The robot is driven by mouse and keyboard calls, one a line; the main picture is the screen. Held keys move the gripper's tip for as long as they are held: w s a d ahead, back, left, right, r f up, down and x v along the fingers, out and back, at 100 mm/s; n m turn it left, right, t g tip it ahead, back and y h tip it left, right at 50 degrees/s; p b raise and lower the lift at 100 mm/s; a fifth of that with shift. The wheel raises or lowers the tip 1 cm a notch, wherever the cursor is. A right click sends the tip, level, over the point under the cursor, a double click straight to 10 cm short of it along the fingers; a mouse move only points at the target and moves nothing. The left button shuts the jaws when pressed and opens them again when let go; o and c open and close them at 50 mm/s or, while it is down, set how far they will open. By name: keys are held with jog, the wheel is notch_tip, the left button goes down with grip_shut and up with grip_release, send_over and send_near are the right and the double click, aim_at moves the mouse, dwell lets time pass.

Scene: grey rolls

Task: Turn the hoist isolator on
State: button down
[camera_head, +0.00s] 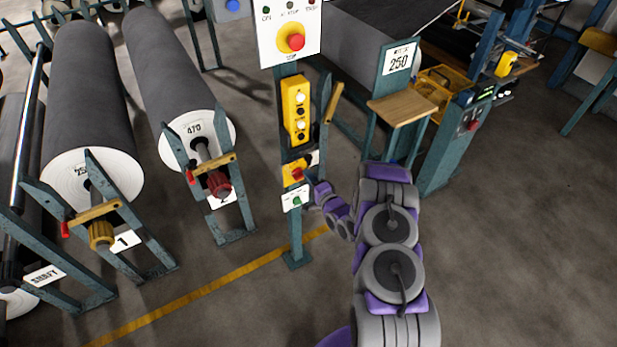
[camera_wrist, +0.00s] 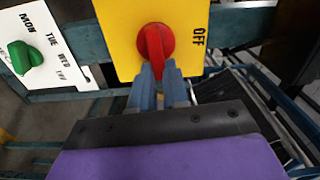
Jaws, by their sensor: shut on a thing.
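The hoist isolator looks to be the yellow box (camera_head: 288,170) on the teal post, with a red rotary knob (camera_head: 297,174). In the wrist view the yellow plate (camera_wrist: 120,30) fills the top middle, with the red knob (camera_wrist: 154,42) on it. The word OFF is printed to the right of the knob; no ON mark shows there. The knob's grip bar runs roughly up and down the wrist picture. My gripper (camera_wrist: 161,76) has its two blue-grey fingers around the bar's lower end, shut on it. In the head view the fingertips are too small to make out.
A white day plate with a green knob (camera_wrist: 27,57) sits beside the box; it also shows below it in the head view (camera_head: 295,198). Above are a yellow button pendant (camera_head: 296,108) and a red stop button (camera_head: 295,41). A small wooden desk (camera_head: 402,107) stands to the right.

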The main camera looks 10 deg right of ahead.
jog(key=shift+s+d+f+m, duration=0.15)
jog(key=shift+f+m, duration=0.25)
jog(key=shift+m, duration=0.2)
jog(key=c, duration=1.1)
grip_release()
jog(key=shift+d+r, duration=0.1)
jog(key=p+v, duration=0.3)
jog(key=v, duration=1.4)
